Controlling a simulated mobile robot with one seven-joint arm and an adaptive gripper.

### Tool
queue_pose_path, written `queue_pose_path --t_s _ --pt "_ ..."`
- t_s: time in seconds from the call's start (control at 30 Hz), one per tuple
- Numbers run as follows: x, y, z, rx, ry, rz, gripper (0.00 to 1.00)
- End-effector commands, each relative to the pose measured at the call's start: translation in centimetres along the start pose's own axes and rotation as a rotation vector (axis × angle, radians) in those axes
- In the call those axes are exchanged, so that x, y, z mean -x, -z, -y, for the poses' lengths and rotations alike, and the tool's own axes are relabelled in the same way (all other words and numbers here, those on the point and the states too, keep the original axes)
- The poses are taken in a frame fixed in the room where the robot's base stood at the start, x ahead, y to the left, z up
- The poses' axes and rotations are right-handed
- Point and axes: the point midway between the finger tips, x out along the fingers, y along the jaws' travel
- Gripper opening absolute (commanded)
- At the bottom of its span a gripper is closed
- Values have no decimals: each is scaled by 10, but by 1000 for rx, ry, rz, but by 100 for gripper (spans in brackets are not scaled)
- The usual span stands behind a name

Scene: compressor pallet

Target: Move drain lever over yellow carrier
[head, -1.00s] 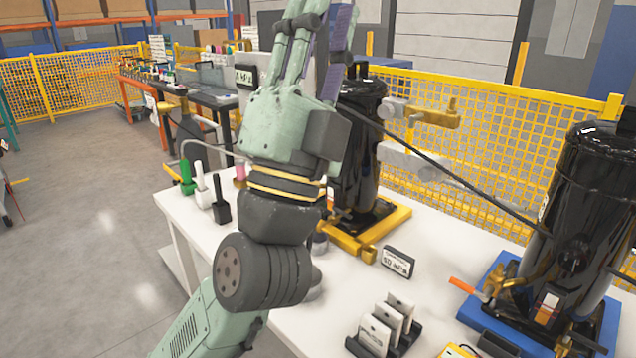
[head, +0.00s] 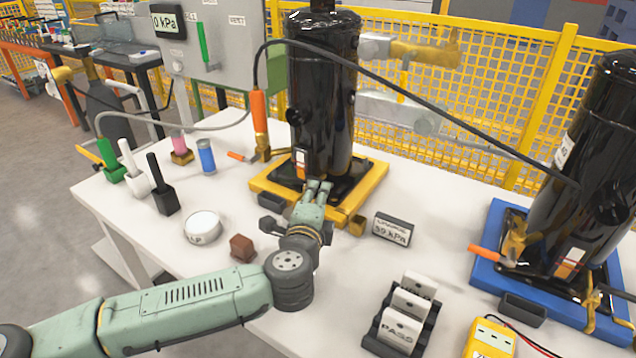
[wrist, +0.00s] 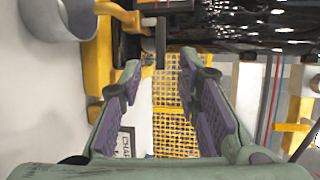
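The yellow carrier (head: 375,185) sits on the white table under a black compressor (head: 322,95). A brass valve with a short orange-tipped lever (head: 238,156) shows at its back left. My gripper (head: 320,187) is low at the carrier's front side, close to the compressor's base. In the wrist view my gripper (wrist: 160,75) has its two purple-padded fingers wide apart, with nothing between the pads. A dark-tipped grey bar (wrist: 160,40) lies just ahead of the fingertips; I cannot tell whether it is the drain lever. The carrier's yellow edge (wrist: 98,50) is to its left.
A second compressor stands on a blue carrier (head: 480,265) at the right, with an orange-handled lever (head: 485,252). A black hose (head: 430,110) spans both compressors.

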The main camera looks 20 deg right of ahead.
Motion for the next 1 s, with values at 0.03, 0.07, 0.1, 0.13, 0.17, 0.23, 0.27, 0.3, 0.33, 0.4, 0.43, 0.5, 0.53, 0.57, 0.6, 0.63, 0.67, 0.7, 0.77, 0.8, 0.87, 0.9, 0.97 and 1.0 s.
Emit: queue_pose_path --t_s 0.03,0.07,0.1,0.13,0.17,0.23,0.27,0.3,0.33,0.4,0.43,0.5,0.53,0.57,0.6,0.63,0.67,0.7,0.77,0.8,0.87,0.9,0.97,1.0 --pt "-10 0 2 -1 0 0 31" --pt "-16 0 3 -1 0 0 31" --pt "-24 0 3 -2 1 1 31" --pt "-30 1 3 -2 1 -1 31" --pt "-36 0 3 0 1 -1 31" --pt "-48 0 3 -1 1 -1 31" --pt "-54 0 3 -2 1 0 31" --pt "-59 1 3 -1 1 -1 31" --pt "-64 0 3 0 1 -1 31" --pt "-71 0 2 0 2 -1 31" --pt "-74 0 2 0 2 -1 31" --pt "-78 0 2 0 2 0 31" --pt "-80 0 2 0 3 -1 31" --pt "-81 0 2 0 3 -1 31" --pt "-81 1 1 0 3 -1 31" --pt "-82 1 1 0 3 -2 31" --pt "-82 1 1 0 3 -2 31" --pt "-82 1 1 1 3 -2 31" --pt "-82 1 1 1 3 -2 31" --pt "-82 1 1 1 3 -2 31" --pt "-82 1 1 1 3 -2 29" --pt "-82 0 1 1 3 -1 26" --pt "-81 0 1 1 3 -1 22" --pt "-81 0 1 1 3 -1 19"
